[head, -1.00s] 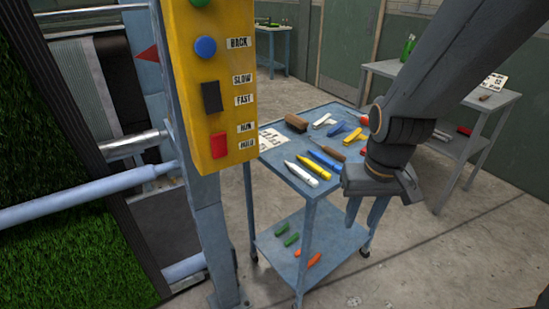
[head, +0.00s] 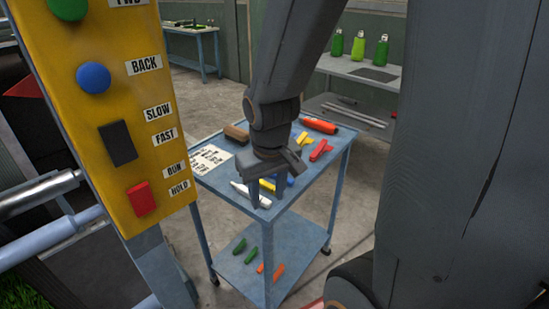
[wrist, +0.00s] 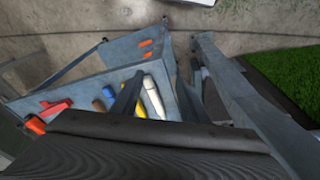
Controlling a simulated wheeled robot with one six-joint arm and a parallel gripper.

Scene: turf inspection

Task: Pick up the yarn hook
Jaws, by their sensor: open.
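I cannot pick out the yarn hook for certain. A small brown piece (wrist: 98,105), perhaps a tool handle, shows on the cart top in the wrist view, beside a blue tool (wrist: 108,90). My gripper (head: 268,190) is open over the near part of the blue-grey cart's top (head: 213,183), pointing down. It hides part of the tools there. A white marker-like tool (head: 244,190) and a yellow one (head: 267,183) lie by its fingers.
A brown brush (head: 236,132), a printed sheet (head: 209,158), a red roll (head: 320,126) and a red tool (head: 321,150) lie on the cart. Green and orange pieces lie on its lower shelf (head: 285,245). A yellow control panel (head: 105,75) stands close at left. Green bottles (head: 359,45) stand behind.

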